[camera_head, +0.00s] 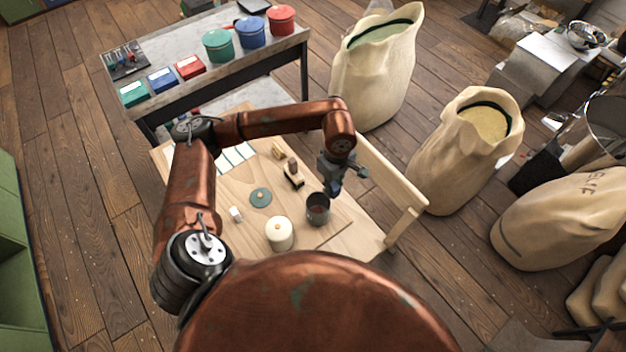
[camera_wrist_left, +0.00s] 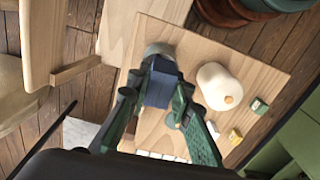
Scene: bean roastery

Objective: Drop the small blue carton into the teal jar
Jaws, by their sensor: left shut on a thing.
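My left gripper (camera_head: 333,187) is shut on the small blue carton (camera_wrist_left: 160,88). The carton sits between the two fingers in the left wrist view. In the head view the gripper is above and just beyond an open, dark greyish jar (camera_head: 318,212), whose colour is hard to tell. The jar's rim shows partly behind the carton in the wrist view (camera_wrist_left: 158,49). A round teal lid (camera_head: 260,197) with a small knob lies flat on the wooden table. A closed teal canister (camera_head: 217,46) stands on the back bench. My right gripper is not in view.
A cream lidded jar (camera_head: 279,235) stands close left of the open jar. A small white box (camera_head: 235,214) and a dark brush-like object (camera_head: 293,175) lie on the table (camera_head: 225,243). A wooden chair back (camera_head: 393,170) rises to the right. Sacks stand beyond.

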